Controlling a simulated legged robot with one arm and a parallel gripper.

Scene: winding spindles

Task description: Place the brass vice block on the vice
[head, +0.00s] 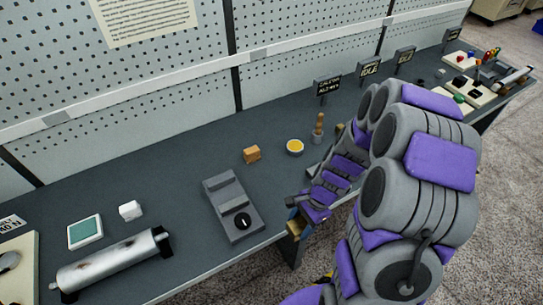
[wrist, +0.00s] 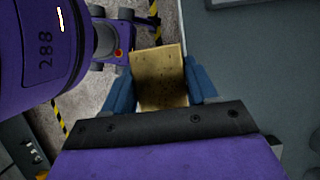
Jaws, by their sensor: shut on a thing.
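The brass vice block (wrist: 160,78) is between the two blue fingers of my gripper (wrist: 160,88) in the wrist view, and the gripper is shut on it. In the head view my gripper (head: 296,218) is at the bench's front edge, with a bit of the brass block (head: 294,230) showing below it. The grey vice (head: 222,186), with raised bars and a black dial, lies on the bench left of my gripper. The slot between its bars looks empty. My gripper and block are apart from the vice.
On the dark bench (head: 150,180), an orange-brown block (head: 251,154), a yellow-topped round tin (head: 295,147) and a wooden-handled tool (head: 318,127) stand behind the vice. A white cube (head: 130,210) and a metal roller (head: 110,262) are to the left. A perforated wall bounds the back.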

